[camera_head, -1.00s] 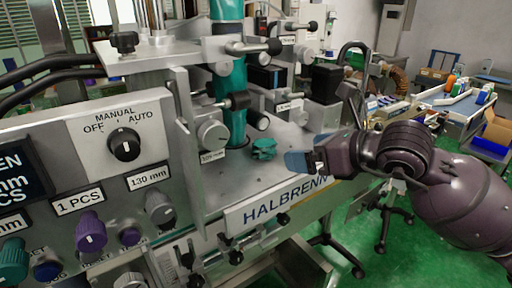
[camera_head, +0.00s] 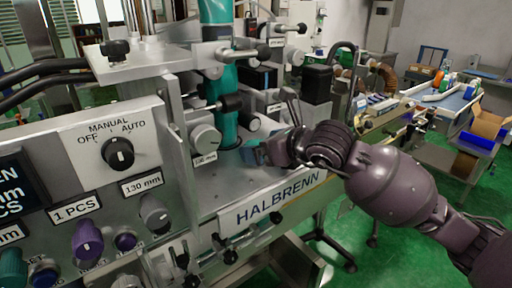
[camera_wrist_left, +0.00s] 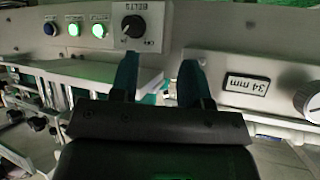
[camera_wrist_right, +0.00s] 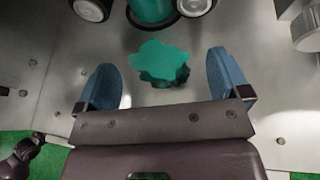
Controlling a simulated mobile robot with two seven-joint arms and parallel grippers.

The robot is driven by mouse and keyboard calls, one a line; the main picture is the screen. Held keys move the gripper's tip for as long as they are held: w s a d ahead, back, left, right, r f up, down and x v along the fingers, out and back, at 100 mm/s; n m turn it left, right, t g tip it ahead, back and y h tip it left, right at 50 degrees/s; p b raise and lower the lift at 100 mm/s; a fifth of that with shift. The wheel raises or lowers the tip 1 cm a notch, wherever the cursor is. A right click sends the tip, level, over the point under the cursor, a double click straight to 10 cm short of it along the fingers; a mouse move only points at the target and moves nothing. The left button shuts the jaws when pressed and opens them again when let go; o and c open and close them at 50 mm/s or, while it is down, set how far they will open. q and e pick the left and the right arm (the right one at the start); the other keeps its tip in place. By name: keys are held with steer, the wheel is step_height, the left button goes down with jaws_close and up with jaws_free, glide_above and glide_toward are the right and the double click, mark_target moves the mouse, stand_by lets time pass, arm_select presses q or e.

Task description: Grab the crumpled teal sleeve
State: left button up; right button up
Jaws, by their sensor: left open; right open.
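The crumpled teal sleeve (camera_wrist_right: 160,62) lies on the metal deck in the right wrist view, just in front of the upright teal tube (camera_wrist_right: 152,10). My right gripper (camera_wrist_right: 165,80) is open, with a blue fingertip on each side of the sleeve's near part and a gap on both sides.
Grey knobs (camera_head: 205,138) and a black-handled lever (camera_head: 230,103) stick out close to the tube. Rollers (camera_wrist_right: 92,8) flank the tube base. A control panel (camera_head: 90,190) stands at left.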

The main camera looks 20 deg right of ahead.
steer(key=shift+w+a+f, duration=0.15)
steer(key=shift+w+f, duration=0.1)
steer(key=shift+w, duration=0.1)
steer(key=c, duration=1)
steer(key=shift+r, duration=0.1)
